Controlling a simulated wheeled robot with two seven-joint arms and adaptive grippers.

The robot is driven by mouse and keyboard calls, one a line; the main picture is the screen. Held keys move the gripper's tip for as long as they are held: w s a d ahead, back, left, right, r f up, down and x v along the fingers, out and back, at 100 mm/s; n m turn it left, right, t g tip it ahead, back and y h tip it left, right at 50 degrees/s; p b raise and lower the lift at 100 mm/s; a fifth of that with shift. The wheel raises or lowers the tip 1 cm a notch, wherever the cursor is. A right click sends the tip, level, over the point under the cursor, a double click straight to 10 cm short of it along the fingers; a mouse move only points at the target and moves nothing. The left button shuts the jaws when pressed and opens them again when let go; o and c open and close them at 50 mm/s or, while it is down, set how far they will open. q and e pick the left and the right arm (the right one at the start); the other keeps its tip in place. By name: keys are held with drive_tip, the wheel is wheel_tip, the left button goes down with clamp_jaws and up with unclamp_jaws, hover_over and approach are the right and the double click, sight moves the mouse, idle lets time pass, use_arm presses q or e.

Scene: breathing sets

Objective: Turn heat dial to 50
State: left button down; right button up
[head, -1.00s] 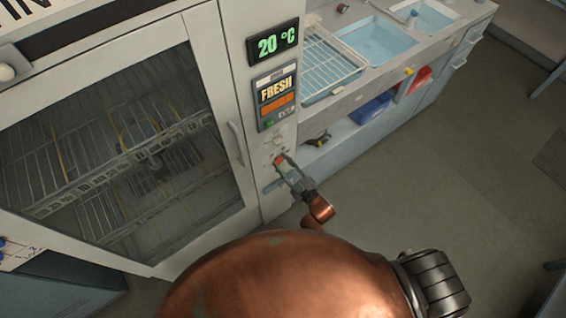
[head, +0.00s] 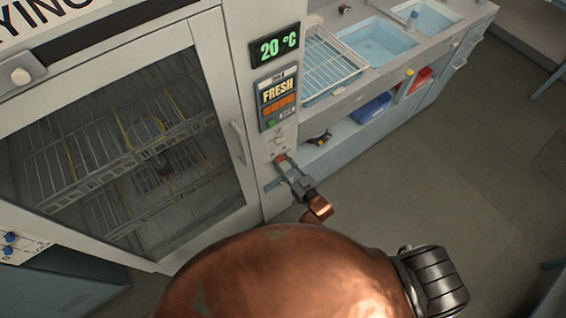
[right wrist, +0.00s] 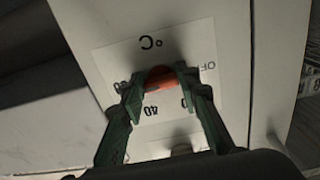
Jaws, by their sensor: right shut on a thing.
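The heat dial (right wrist: 160,77) is a red-orange knob on a white label marked °C, OFF and 40 in the right wrist view. In the head view it shows as a small red spot (head: 280,158) on the cabinet's right-hand panel. My right gripper (head: 285,165) is at the panel. In the right wrist view its green fingers (right wrist: 162,88) are shut on the dial, one on each side, and hide part of the scale. The display (head: 275,46) above reads 20 °C. My left gripper is out of view.
The drying cabinet's glass door (head: 125,140) is shut, with wire racks behind it. Its handle (head: 238,142) is left of the panel. A FRESH label panel (head: 277,97) sits above the dial. A counter with sinks (head: 375,42) stands to the right. The floor (head: 440,180) is clear.

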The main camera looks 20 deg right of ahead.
drive_tip(key=shift+f, duration=0.1)
idle(0.4)
drive_tip(key=o, duration=1.2)
drive_tip(key=shift+c, duration=0.2)
drive_tip(key=v, duration=1.2)
drive_tip(key=s+d+f+m+g+h, duration=0.1)
drive_tip(key=s+d+f+g+h, duration=0.15)
drive_tip(key=s+f, duration=0.55)
drive_tip(key=s+d+f+g+h, duration=0.1)
drive_tip(key=s+d+f+g, duration=0.2)
drive_tip(key=f, duration=0.8)
drive_tip(key=s+d+f+m+g+h, duration=0.1)
drive_tip(key=s+d+f+g, duration=0.2)
drive_tip(key=s+f, duration=0.5)
drive_tip(key=s+d+f+g, duration=0.1)
drive_tip(key=s+f+g, duration=0.1)
drive_tip(key=s+f, duration=0.3)
drive_tip(key=s+d+f+g+h, duration=0.1)
drive_tip(key=s+d+f+g, duration=0.1)
drive_tip(key=s, duration=1)
drive_tip(key=s+d+f+g+h, duration=0.1)
drive_tip(key=s+f+g, duration=0.2)
drive_tip(key=s+f, duration=0.4)
drive_tip(key=shift+s+d+f+m+g, duration=0.25)
drive_tip(key=shift+s+f+m+g, duration=0.1)
drive_tip(key=shift+s, duration=0.6)
